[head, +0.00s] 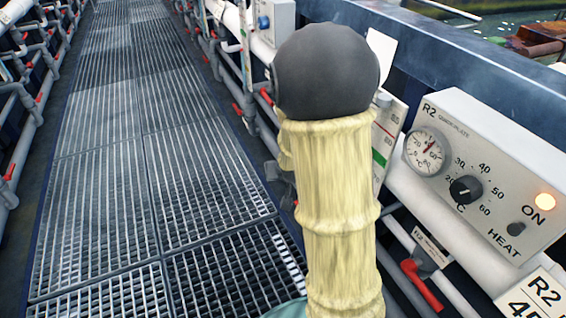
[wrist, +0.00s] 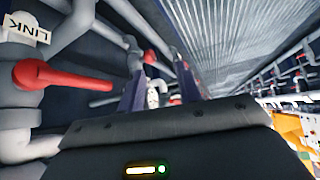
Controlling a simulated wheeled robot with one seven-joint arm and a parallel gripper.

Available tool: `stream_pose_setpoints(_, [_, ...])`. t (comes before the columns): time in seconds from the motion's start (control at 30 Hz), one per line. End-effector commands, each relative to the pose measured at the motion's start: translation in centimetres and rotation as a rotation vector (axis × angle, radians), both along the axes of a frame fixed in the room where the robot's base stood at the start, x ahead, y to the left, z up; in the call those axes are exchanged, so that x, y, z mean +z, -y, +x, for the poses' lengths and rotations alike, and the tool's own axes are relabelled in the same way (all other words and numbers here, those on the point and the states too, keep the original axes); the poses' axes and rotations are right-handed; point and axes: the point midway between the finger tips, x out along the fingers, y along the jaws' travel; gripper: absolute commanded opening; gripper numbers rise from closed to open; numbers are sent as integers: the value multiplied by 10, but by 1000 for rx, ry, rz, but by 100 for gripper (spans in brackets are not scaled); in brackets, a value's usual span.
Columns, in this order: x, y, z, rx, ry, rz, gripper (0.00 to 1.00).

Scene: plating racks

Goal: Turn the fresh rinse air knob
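No knob with a readable fresh rinse air label shows. A small blue knob (head: 264,22) sits on a pale box (head: 283,20) at the top of the head view; its label is not readable. A black knob (head: 466,189) is on the R2 panel (head: 500,150) at the right, beside a round gauge (head: 427,152). My arm, in a yellow sleeve with a dark end, fills the middle of the head view and hides my gripper there. In the wrist view two dark fingers of my gripper (wrist: 160,70) stand apart, with nothing clearly held between them.
Another red handle (head: 421,285) is below the R2 panel. The grated walkway (head: 130,150) is clear, with pipes along both sides.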

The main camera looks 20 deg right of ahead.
Motion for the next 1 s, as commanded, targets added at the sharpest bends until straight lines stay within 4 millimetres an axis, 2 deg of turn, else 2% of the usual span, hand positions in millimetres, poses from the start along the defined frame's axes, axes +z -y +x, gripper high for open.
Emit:
stream_pose_setpoints(0.03, [9, -3, -4, 5, -12, 3, 35])
stream_pose_setpoints(0.13, [13, -7, -8, 10, -32, 6, 35])
stream_pose_setpoints(0.6, [10, -7, -8, 6, -31, 9, 35])
stream_pose_setpoints(0.77, [-2, 3, 11, -46, 46, 28, 35])
stream_pose_setpoints(1.0, [-29, 28, 56, -153, 285, 93, 35])
